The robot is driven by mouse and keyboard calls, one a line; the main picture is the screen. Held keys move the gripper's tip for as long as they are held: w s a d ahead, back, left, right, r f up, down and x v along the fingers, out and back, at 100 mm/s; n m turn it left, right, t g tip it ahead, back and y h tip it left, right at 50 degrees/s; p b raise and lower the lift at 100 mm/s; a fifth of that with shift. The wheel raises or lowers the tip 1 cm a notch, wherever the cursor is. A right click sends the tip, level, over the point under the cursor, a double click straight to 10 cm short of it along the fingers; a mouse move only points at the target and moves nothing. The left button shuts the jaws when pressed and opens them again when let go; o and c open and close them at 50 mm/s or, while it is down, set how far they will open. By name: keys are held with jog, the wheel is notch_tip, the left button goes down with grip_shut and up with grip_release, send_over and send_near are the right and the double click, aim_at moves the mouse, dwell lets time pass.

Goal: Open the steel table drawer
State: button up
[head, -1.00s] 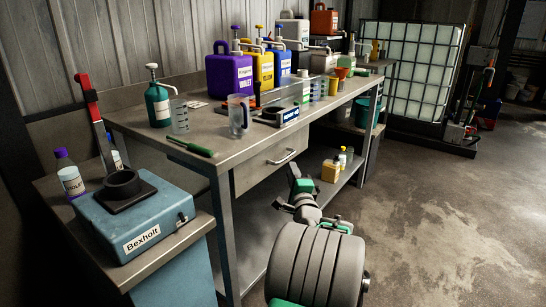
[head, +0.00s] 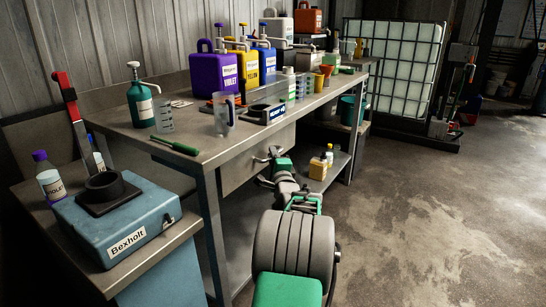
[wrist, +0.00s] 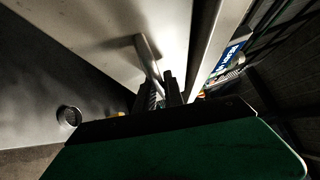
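The steel table (head: 215,150) stands against the wall. Its drawer (head: 236,170) looks flush with the table front under the top. My gripper (head: 268,156) is at the drawer front and covers most of the handle in the head view. In the wrist view, the drawer face (wrist: 95,35) is close ahead, and the bar handle (wrist: 147,57) runs down to my dark fingers (wrist: 164,90). The handle's lower end seems to lie between the fingers, but contact is hidden. I cannot tell whether the fingers are closed on it.
A blue Bexholt case (head: 120,225) sits on the lower bench at left. Small bottles stand on the shelf below. The floor (head: 420,220) at right is clear.

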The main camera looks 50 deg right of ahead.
grip_shut()
jog(key=shift+s, duration=0.15)
dwell(1.1)
